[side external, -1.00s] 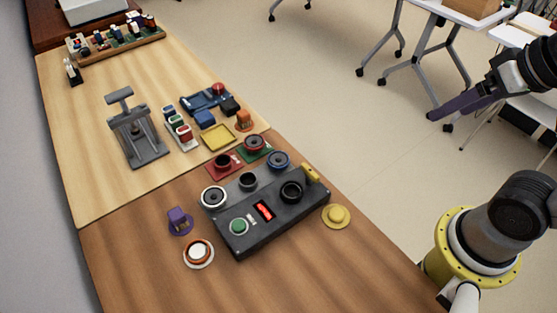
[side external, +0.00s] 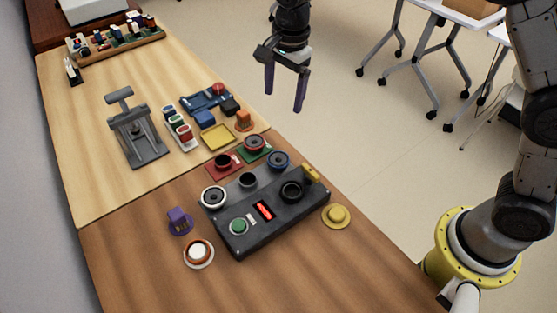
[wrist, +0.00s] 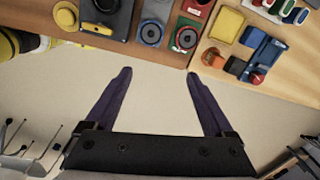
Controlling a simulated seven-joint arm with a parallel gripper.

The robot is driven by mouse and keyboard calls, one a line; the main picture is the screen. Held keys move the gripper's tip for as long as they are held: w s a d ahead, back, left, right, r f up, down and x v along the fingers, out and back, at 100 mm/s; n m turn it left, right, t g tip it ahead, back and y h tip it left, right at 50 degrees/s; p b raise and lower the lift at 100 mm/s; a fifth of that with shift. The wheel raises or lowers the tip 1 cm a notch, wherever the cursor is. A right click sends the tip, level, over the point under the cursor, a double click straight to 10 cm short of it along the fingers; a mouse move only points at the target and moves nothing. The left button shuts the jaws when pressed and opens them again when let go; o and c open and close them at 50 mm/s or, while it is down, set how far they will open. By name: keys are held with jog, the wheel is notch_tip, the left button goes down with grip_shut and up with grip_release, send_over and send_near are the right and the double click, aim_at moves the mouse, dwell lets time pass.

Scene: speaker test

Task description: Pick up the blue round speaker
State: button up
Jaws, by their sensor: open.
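The blue round speaker (side external: 278,160) has a blue rim and dark centre. It sits at the far right corner of the dark grey test box (side external: 240,242), close to a red round speaker (side external: 254,143). In the wrist view the blue speaker (wrist: 152,34) shows at the top, with the red one (wrist: 186,39) to its right. My gripper (side external: 284,100) is open and empty, with purple fingers pointing down. It hangs beyond the table's right edge, apart from the speaker. In the wrist view the gripper's fingertips (wrist: 156,72) are over the floor, below the speaker in the picture.
The box carries a white-rimmed speaker (side external: 213,197), black round parts, a green button (side external: 239,227) and a red display (side external: 264,211). A yellow round piece (side external: 336,216) lies right of it. A grey press (side external: 137,135) and a yellow tray (side external: 217,137) stand farther back. Open floor surrounds my gripper.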

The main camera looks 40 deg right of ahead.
notch_tip(320, 180, down, 6)
jog(key=a+r+g, duration=0.1)
jog(key=a, duration=0.1)
send_over(279, 159)
jog(key=shift+n, duration=0.3)
jog(key=f, duration=0.7)
jog(key=shift+w+f, duration=0.1)
jog(key=shift+w, duration=0.1)
jog(key=shift+s+f, duration=0.15)
jog(key=shift+f, duration=3.1)
jog(key=shift+c, duration=0.3)
jog(key=shift+r, duration=0.1)
jog(key=c, duration=1)
